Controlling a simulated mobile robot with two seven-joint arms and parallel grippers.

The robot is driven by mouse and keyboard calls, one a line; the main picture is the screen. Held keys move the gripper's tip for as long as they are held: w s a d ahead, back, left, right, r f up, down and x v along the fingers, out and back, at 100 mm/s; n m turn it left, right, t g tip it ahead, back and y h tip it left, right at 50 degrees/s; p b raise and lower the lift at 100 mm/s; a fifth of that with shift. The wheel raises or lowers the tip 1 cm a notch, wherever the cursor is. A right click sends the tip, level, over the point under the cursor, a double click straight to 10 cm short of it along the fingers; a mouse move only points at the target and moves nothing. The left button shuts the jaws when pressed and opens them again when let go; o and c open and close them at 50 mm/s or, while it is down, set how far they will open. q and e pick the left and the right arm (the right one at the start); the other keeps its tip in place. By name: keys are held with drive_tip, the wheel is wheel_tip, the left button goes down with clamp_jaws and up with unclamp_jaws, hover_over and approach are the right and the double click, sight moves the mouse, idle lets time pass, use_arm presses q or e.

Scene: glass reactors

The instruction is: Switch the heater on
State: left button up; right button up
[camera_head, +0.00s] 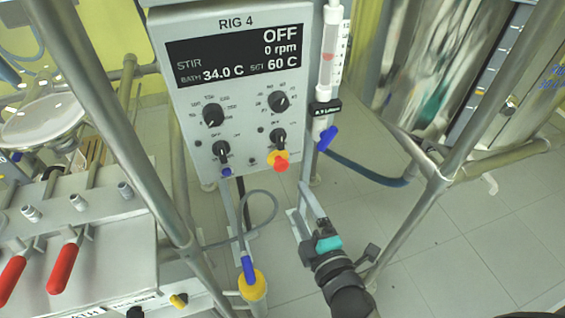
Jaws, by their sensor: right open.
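The control box (182,92) labelled RIG 4 hangs at top centre. Its display (235,56) reads STIR OFF, 0 rpm, BATH 34.0 C and SET 60 C. Below are two larger black dials, left (212,115) and right (278,101), and two smaller black knobs, left (221,151) and right (277,144). Their labels are too small to read, so I cannot tell which is the heater switch. My right gripper (298,199) is open and empty, below the box's lower right corner and apart from it. My left gripper is not in view.
A red-and-yellow button (280,162) sits under the right small knob. A blue-handled valve (325,138) and tube stand right of the box. Metal frame poles (110,115) flank it. Red-handled valves (64,268) are at lower left. Tiled floor (470,255) is clear at right.

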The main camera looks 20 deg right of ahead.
wheel_tip(320, 180, up, 2)
drive_tip(key=r+n+t+b, duration=0.1)
drive_tip(key=b, duration=0.2)
approach(282, 144)
drive_tip(key=shift+n, duration=0.3)
drive_tip(key=w, duration=0.7)
drive_tip(key=shift+w+a+f, duration=0.1)
drive_tip(key=shift+w+a, duration=0.1)
drive_tip(key=shift+a, duration=0.05)
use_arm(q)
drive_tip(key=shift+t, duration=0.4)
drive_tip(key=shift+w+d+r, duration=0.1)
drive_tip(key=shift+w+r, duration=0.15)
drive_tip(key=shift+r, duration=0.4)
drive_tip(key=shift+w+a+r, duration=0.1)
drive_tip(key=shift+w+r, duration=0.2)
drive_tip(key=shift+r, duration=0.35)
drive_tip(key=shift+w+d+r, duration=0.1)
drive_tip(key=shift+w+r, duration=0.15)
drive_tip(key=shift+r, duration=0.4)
use_arm(e)
drive_tip(key=shift+w, duration=1.05)
drive_tip(key=c, duration=1.4)
